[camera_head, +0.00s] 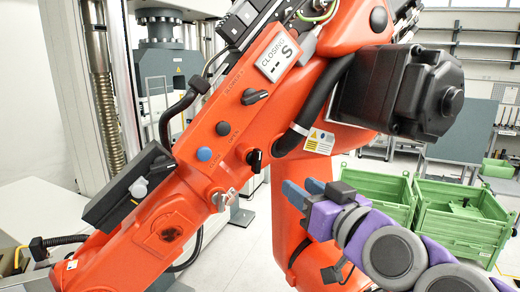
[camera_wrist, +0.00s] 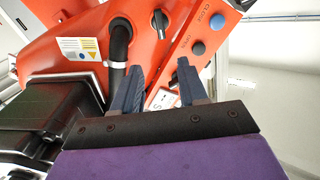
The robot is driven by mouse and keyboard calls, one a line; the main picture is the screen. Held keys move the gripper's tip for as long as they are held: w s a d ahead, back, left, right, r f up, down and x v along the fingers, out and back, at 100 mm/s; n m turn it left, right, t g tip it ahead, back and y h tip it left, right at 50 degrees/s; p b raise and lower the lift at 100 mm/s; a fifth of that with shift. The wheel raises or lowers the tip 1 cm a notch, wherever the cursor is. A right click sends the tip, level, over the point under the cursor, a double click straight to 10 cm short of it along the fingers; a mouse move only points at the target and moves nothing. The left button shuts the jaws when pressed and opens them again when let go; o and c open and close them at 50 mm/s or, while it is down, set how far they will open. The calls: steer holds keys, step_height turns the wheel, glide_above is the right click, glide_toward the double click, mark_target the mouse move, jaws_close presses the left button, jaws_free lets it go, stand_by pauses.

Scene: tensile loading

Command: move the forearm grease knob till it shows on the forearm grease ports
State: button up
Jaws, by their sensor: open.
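The orange forearm (camera_head: 180,185) runs diagonally across the head view. It carries two black knobs: an upper knob (camera_head: 255,96) beside a small display, and a lower knob (camera_head: 254,160), which also shows in the wrist view (camera_wrist: 160,22). Their printed labels are too small to read, so I cannot tell which is the grease knob or what it points at. My gripper (camera_head: 303,189) is open and empty, to the right of the lower knob and apart from it. In the wrist view its two fingers (camera_wrist: 159,66) point towards the forearm. The upper knob is not clearly visible there.
A blue button (camera_head: 204,154) and a black button (camera_head: 223,128) sit left of the knobs. A display plate (camera_head: 278,58) reads "CLOSING". A thick black hose (camera_head: 312,105) and a black motor housing (camera_head: 400,92) lie to the right. Green crates (camera_head: 462,225) stand behind.

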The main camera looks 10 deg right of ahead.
mark_target(259, 159)
steer(key=p+x, duration=0.5)
steer(key=x, duration=1.2)
steer(key=shift+p, duration=0.4)
steer(key=shift+c, duration=0.4)
jaws_close()
